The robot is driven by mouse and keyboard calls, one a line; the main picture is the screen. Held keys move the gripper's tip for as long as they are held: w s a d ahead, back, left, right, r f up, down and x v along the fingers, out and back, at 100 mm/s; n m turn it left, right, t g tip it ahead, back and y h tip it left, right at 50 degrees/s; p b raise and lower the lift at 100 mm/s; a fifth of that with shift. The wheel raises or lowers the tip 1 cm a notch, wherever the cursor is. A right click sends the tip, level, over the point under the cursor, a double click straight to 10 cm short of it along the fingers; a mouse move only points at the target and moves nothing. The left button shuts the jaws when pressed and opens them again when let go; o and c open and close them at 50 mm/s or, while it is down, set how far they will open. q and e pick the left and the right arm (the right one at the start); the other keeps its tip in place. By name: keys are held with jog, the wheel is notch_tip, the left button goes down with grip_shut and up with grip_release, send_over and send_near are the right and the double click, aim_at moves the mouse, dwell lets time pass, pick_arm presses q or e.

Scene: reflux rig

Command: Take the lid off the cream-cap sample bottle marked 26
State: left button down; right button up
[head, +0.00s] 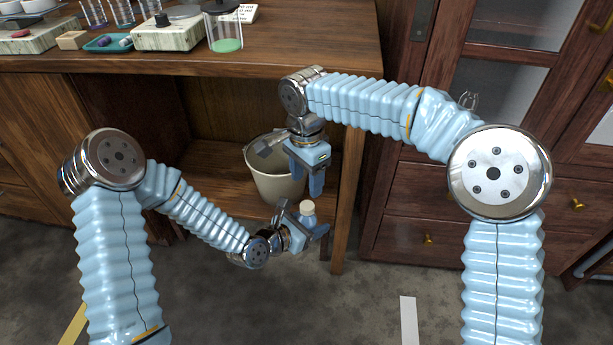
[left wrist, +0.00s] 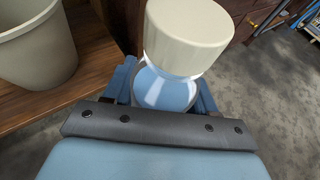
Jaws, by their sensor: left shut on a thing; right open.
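The sample bottle with its cream cap (head: 307,207) is in my left gripper (head: 312,226), which is shut on the bottle's body. The cap also shows large in the left wrist view (left wrist: 188,36), seated on top of the clear bottle (left wrist: 166,88). No number mark can be read on it. My right gripper (head: 316,186) is open and empty, pointing down just above the cap and apart from it.
A cream bucket (head: 270,180) stands on the low shelf behind the grippers and shows in the left wrist view (left wrist: 36,45). The wooden bench (head: 290,52) above holds a beaker with green liquid (head: 226,44), a hotplate (head: 168,34) and a teal tray (head: 108,43). Drawers (head: 440,215) are at right.

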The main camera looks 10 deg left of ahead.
aim_at(307, 205)
jog(key=shift+f, duration=0.3)
notch_tip(307, 205, down, 7)
jog(key=shift+d+f, duration=0.1)
jog(key=shift+c, duration=0.3)
